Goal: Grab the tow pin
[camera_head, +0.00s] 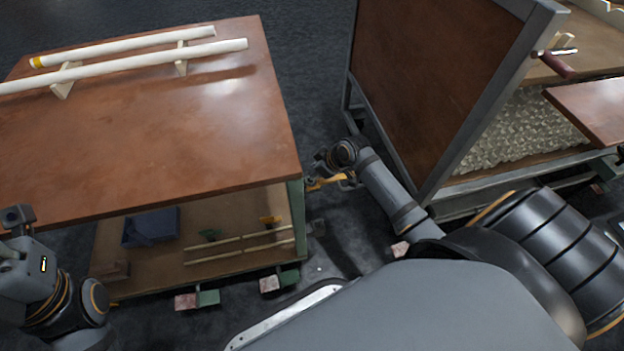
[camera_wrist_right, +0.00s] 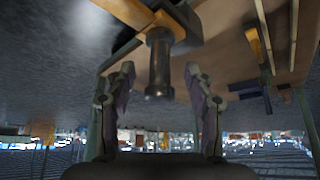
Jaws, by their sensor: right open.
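The tow pin (camera_wrist_right: 159,65), a dark cylinder with a wider collar, shows in the right wrist view at the cart's yellow coupling bar (camera_wrist_right: 122,12). My right gripper (camera_wrist_right: 159,72) is open, with one finger on each side of the pin in the picture. Gaps show on both sides; I cannot tell how deep the pin sits between the fingers. In the head view my right gripper (camera_head: 326,163) is beside the left cart's corner, above the yellow bar (camera_head: 328,182); the pin cannot be made out there. My left gripper (camera_head: 17,218) is at the left edge, its jaws unclear.
The left cart (camera_head: 150,130) carries white tubes (camera_head: 150,62) on wooden supports, with a blue bin (camera_head: 150,227) on its lower shelf. The right cart (camera_head: 430,90) has a tall brown panel close to my right arm. A narrow floor gap (camera_head: 310,80) separates the carts.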

